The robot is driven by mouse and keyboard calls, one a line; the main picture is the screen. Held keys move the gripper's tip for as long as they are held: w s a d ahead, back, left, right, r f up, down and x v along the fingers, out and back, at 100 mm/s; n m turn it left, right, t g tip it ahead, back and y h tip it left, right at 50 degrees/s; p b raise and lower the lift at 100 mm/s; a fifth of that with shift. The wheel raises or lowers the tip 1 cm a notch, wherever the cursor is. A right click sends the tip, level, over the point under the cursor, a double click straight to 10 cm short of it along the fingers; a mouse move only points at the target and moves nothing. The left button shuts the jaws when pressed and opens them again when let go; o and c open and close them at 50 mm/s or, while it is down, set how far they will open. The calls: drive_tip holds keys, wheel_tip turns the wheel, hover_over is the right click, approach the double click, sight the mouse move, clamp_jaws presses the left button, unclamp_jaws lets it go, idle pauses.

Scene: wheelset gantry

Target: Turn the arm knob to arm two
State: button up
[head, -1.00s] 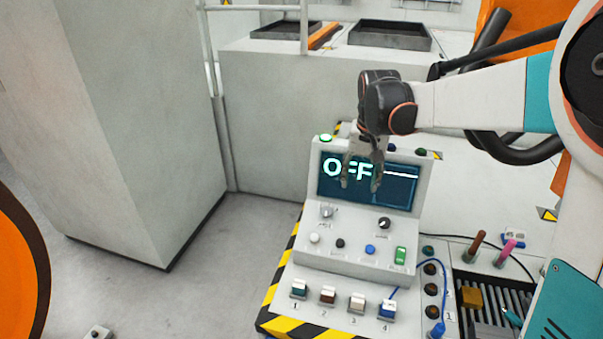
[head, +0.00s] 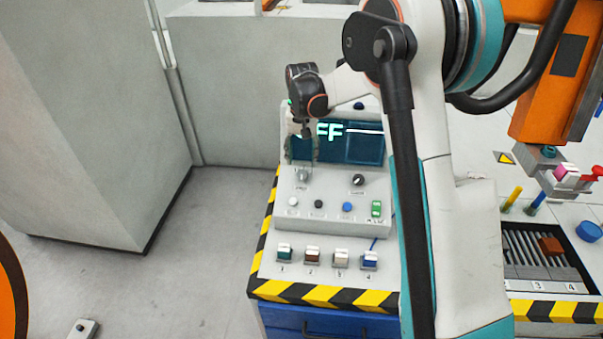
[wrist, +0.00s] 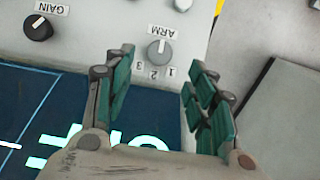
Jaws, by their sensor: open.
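The arm knob (wrist: 159,51) is a small grey dial with a pale mark, labelled ARM, with 1, 2 and 3 around it. The wrist view shows it upside down, just beyond and between my fingertips. Which number its mark points at, I cannot tell. In the head view the arm knob (head: 303,176) sits on the panel's left, just below my gripper (head: 303,145). My gripper (wrist: 161,68) is open and empty, its teal-padded fingers apart on either side of the knob's line. No contact with the knob shows.
The black GAIN knob (wrist: 38,27) lies to one side; it is also on the panel (head: 358,180). The screen (head: 365,150) reads partly hidden letters "FF". A grey cabinet (head: 80,130) stands left.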

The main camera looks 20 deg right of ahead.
sight(302, 174)
wheel_tip(302, 174, down, 7)
drive_tip(key=shift+r+b, duration=0.2)
drive_tip(key=shift+b, duration=0.5)
drive_tip(key=c, duration=1.1)
